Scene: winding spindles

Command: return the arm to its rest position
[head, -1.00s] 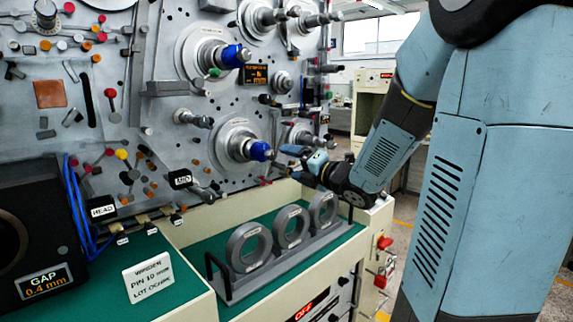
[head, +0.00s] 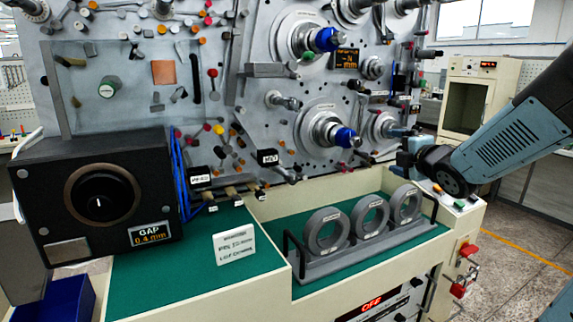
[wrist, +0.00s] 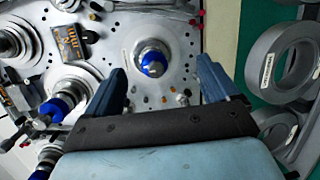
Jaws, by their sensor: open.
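My gripper (head: 397,139) is at the right of the head view, at the end of my blue-grey arm, in front of the lower right part of the spindle panel (head: 262,120). In the wrist view my gripper (wrist: 160,85) shows two blue fingers spread wide apart with nothing between them. Beyond the fingers is a spindle with a blue collar (wrist: 153,62); it looks apart from them. The grey rings stand to the right of the fingers in the wrist view.
A rack (head: 325,266) with three grey rings (head: 327,231) stands on the green bench top (head: 190,275). A black gap gauge box (head: 60,215), a white card (head: 234,247) and a blue bin (head: 62,300) are at the left. Open floor (head: 510,255) lies at the right.

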